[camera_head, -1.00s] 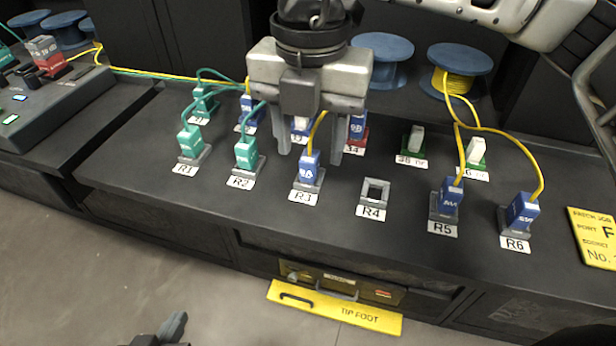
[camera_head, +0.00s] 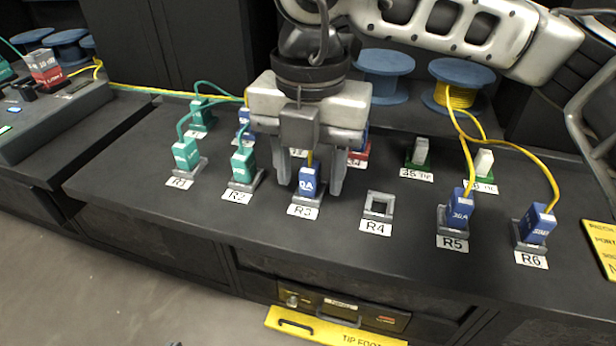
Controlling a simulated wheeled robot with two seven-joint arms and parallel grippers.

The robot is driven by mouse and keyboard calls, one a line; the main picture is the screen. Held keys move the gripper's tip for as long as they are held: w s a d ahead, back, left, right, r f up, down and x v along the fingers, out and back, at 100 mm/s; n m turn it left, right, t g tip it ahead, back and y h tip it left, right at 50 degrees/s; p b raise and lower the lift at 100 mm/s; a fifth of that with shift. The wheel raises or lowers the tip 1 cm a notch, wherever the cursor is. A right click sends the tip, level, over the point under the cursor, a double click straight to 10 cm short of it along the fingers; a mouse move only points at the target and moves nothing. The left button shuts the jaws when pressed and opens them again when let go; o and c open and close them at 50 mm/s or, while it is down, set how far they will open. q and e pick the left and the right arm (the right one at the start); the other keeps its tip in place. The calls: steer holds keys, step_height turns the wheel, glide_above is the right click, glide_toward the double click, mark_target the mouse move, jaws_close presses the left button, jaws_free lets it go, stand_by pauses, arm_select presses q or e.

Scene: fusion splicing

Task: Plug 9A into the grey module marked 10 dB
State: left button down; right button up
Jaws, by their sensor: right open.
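The blue plug (camera_head: 308,181), whose marking looks like 9A, stands upright in the holder labelled R3, with a yellow cable rising from its top. My right gripper (camera_head: 311,185) is open above it, pointing down. One finger is on each side of the plug, with a gap visible on the right. The gripper body hides most of the cable and part of the back row. A grey block (camera_head: 42,58) sits with a red block at the far left; its marking is too small to read surely. My left gripper does not show.
Teal plugs stand at R1 (camera_head: 186,155) and R2 (camera_head: 243,165). The R4 holder (camera_head: 379,206) is empty. Blue plugs with yellow cables stand at R5 (camera_head: 460,209) and R6 (camera_head: 537,223). Green-based holders (camera_head: 418,154) and spools (camera_head: 384,68) are behind.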

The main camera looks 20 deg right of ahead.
mark_target(310, 167)
steer(key=shift+b, duration=0.4)
stand_by(0.6)
jaws_close()
steer(key=shift+r, duration=0.15)
steer(key=shift+r+p, duration=1.75)
steer(key=shift+r, duration=1.15)
